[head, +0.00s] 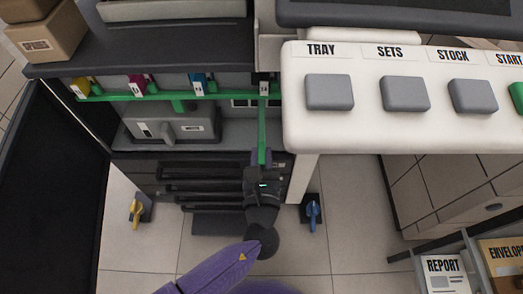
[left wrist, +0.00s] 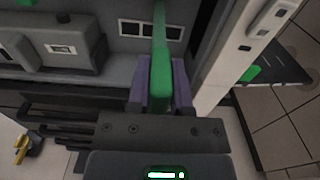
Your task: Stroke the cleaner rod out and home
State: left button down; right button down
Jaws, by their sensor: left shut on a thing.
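The cleaner rod (head: 263,120) is a thin green bar sticking out toward me from the copier's open front, below the slot marked with a black label. My left gripper (head: 263,158) is shut on its near end. In the left wrist view the green rod (left wrist: 160,50) runs up between the two purple fingers of the left gripper (left wrist: 160,88) and touches both. The rod's far end is hidden inside the machine. My right gripper is not in view.
A green rail (head: 150,96) with yellow, magenta and cyan labels crosses the opening. A grey box unit (head: 190,124) sits below it. The white button panel (head: 300,135) stands close on the right. The dark open door (head: 45,170) is on the left. Yellow (head: 135,212) and blue (head: 313,210) levers stand low down.

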pick_arm(q)
jog(key=c, duration=0.6)
grip_release()
jog(key=shift+o, duration=0.4)
jog(key=s+p, duration=0.2)
jog(key=s, duration=0.8)
